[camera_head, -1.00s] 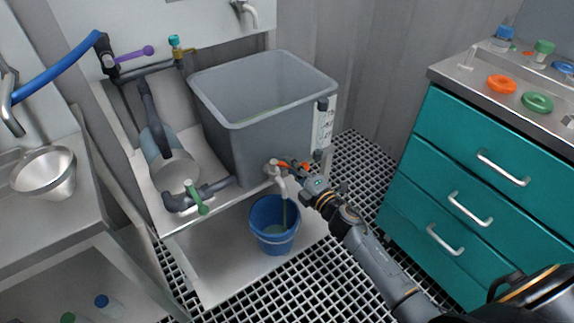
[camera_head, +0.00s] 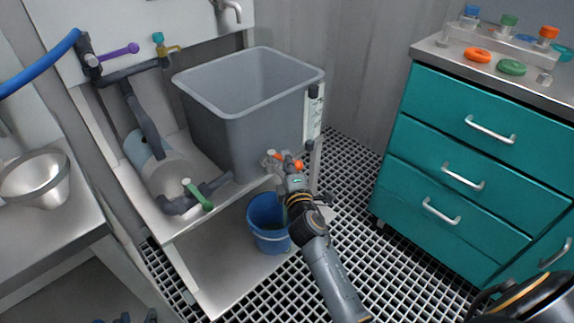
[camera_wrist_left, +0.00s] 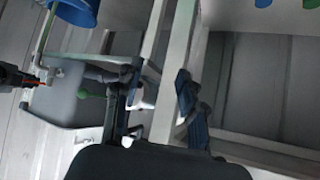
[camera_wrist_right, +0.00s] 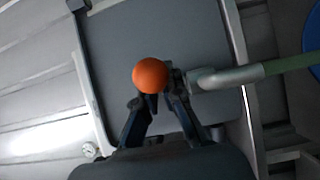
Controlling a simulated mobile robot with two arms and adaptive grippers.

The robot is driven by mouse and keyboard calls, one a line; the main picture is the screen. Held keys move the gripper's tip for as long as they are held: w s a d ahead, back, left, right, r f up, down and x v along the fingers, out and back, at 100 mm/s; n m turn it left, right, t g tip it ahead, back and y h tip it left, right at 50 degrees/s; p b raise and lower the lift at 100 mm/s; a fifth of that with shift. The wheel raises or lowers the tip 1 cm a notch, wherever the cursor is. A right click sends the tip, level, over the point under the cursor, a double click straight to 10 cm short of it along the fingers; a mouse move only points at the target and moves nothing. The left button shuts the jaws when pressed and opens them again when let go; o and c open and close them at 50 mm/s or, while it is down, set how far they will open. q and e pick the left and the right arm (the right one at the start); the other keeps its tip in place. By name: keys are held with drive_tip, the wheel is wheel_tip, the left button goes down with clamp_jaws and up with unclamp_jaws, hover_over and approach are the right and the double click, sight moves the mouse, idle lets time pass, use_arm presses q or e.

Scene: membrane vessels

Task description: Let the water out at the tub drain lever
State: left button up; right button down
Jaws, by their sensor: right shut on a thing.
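The grey tub (camera_head: 250,85) stands on a white frame. At its lower front is the drain valve, with an orange-knobbed lever (camera_head: 298,164); the knob also shows in the right wrist view (camera_wrist_right: 150,75). My right gripper (camera_head: 285,168) is shut on the drain lever, its fingers around the part just below the knob. In the right wrist view a pale spout (camera_wrist_right: 225,77) sits beside the fingers, with a greenish stream (camera_wrist_right: 290,64) leaving it towards the blue bucket (camera_head: 267,225). The bucket is partly hidden by my right arm. My left gripper (camera_wrist_left: 155,105) is open and empty.
Pipes with a green-handled valve (camera_head: 197,192) and a purple-handled valve (camera_head: 120,53) stand left of the tub. A steel funnel (camera_head: 35,178) is on the left counter. A teal drawer cabinet (camera_head: 470,150) stands right. Grating floor lies between.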

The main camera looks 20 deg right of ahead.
drive_tip(key=shift+s+d+f+m+h+b, duration=0.1)
drive_tip(key=shift+f+m+h+b, duration=0.05)
drive_tip(key=shift+m+h+b, duration=0.25)
use_arm(q)
drive_tip(key=w+d+r+t+h, duration=0.1)
drive_tip(key=w+r+t, duration=0.2)
drive_tip(key=w+r, duration=0.1)
drive_tip(key=shift+d+r+t, duration=0.25)
drive_tip(key=shift+r+t, duration=0.05)
drive_tip(key=shift+r, duration=0.05)
use_arm(e)
drive_tip(key=c, duration=1.5)
unclamp_jaws()
drive_tip(key=shift+s, duration=0.1)
use_arm(q)
drive_tip(key=shift+s+d, duration=0.1)
use_arm(e)
drive_tip(key=shift+o, duration=0.2)
